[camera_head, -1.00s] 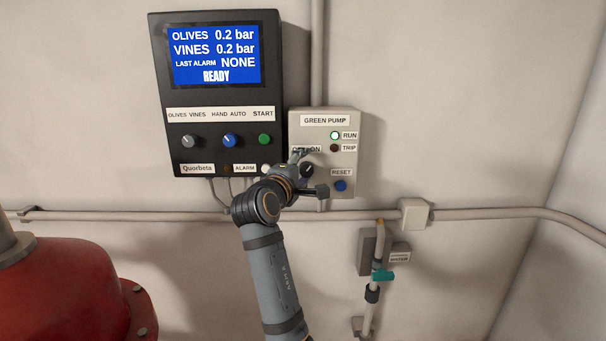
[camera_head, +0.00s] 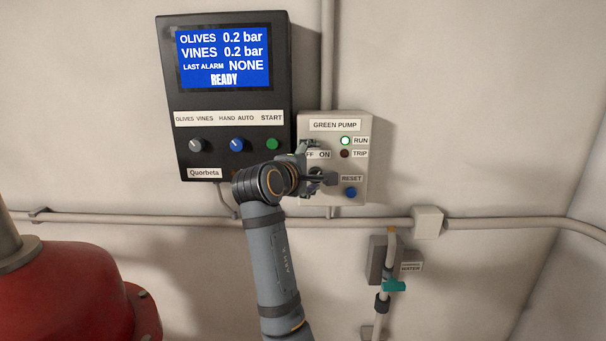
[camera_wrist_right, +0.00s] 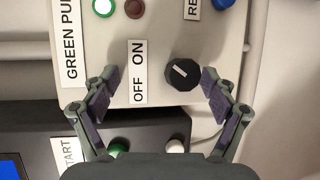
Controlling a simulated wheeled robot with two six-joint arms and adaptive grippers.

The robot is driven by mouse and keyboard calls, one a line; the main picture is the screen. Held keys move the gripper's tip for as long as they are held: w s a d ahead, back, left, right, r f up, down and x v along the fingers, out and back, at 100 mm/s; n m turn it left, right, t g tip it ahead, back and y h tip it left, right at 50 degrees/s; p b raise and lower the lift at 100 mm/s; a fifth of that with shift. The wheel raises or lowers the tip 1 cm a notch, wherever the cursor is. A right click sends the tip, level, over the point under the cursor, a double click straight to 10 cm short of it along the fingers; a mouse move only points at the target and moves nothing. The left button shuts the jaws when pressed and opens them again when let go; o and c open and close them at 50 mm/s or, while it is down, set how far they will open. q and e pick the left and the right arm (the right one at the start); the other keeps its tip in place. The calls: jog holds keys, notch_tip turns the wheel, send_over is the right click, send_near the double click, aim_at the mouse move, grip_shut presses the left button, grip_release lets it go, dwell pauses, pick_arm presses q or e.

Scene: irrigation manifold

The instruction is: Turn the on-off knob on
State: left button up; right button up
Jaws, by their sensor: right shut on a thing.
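The on-off knob (camera_wrist_right: 182,74) is black and round with a white mark, below the OFF/ON label (camera_head: 318,155) on the beige GREEN PUMP box (camera_head: 350,120). In the right wrist view the mark slants toward the ON end. In the head view my right gripper (camera_head: 316,164) is in front of the box and partly hides the knob and label. The wrist view shows its fingers (camera_wrist_right: 158,90) to either side of the knob, which lies nearer the right-hand finger. My left gripper is not in view.
A black controller (camera_head: 225,100) with a blue screen reading READY adjoins the box on the left. A blue RESET button (camera_head: 350,192) is close to my gripper. A pipe (camera_head: 390,224) runs below; a red vessel (camera_head: 70,295) stands lower left.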

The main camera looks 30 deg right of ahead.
jog(key=shift+s+a+r, duration=0.35)
jog(key=shift+a+r, duration=0.05)
jog(key=shift+r, duration=0.15)
jog(key=shift+c, duration=0.4)
pick_arm(q)
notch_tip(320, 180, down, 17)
jog(key=b, duration=1.7)
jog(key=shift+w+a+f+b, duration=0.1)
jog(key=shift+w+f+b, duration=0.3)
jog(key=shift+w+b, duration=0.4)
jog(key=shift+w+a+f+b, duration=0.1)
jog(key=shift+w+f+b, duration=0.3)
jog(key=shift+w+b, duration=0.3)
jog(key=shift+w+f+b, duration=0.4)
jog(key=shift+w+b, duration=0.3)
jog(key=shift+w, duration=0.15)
pick_arm(e)
jog(key=f+v, duration=0.1)
jog(key=v, duration=1)
jog(key=shift+s+a, duration=0.2)
jog(key=shift+s, duration=0.15)
